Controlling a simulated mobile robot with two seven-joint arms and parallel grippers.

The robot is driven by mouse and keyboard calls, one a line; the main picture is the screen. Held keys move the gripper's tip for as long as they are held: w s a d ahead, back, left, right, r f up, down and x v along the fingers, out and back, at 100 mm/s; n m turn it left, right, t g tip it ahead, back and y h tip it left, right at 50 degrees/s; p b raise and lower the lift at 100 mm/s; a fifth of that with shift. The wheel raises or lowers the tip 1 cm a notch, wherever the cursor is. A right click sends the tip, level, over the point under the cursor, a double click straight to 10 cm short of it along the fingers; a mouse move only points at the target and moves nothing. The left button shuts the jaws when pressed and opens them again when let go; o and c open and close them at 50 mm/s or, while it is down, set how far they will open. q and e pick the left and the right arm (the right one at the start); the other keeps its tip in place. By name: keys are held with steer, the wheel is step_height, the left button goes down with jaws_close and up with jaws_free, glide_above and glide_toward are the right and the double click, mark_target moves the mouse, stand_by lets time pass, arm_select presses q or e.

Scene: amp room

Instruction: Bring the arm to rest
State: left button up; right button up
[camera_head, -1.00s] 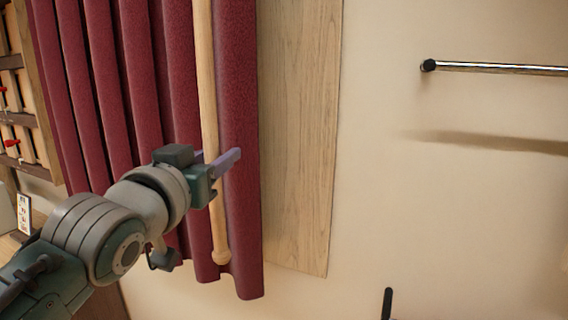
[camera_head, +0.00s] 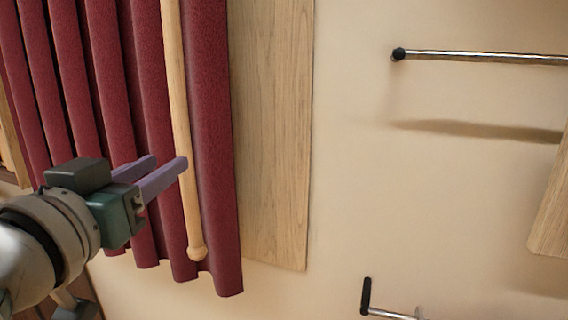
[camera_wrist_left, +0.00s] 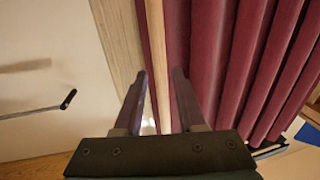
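My left gripper (camera_head: 170,162) comes in from the left in the head view, its two purple fingers apart with nothing held between them. A pale wooden rod (camera_head: 178,90) with a rounded lower end hangs in front of a dark red curtain (camera_head: 215,130). The nearer fingertip overlaps the rod in the head view. In the left wrist view the fingers of the left gripper (camera_wrist_left: 161,74) are apart, and the rod (camera_wrist_left: 154,40) shows in the gap, running beyond the tips. I cannot tell whether a finger touches it. My right gripper is in neither view.
A wooden panel (camera_head: 275,130) stands beside the curtain against a cream wall (camera_head: 350,190). A metal rail (camera_head: 480,57) with a black end is at upper right, another black-ended bar (camera_head: 366,295) at the bottom. A wooden board edge (camera_head: 550,215) shows at far right.

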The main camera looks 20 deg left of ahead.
arm_select(q)
steer(key=s+d+f+m+g+h, duration=0.1)
steer(key=s+d+f+m+g, duration=0.15)
steer(key=s+f+g, duration=0.7)
steer(key=s+d+f+m+g+h, duration=0.1)
steer(key=s+d+f+g, duration=0.25)
steer(key=s+f, duration=0.65)
steer(key=s+r+p, duration=0.2)
steer(key=r+p, duration=1.3)
steer(key=r, duration=0.1)
steer(key=s+r+g+p, duration=0.1)
steer(key=s+r+p, duration=0.1)
steer(key=r+p, duration=1.4)
steer(key=shift+a+r, duration=0.2)
steer(key=shift+r, duration=0.45)
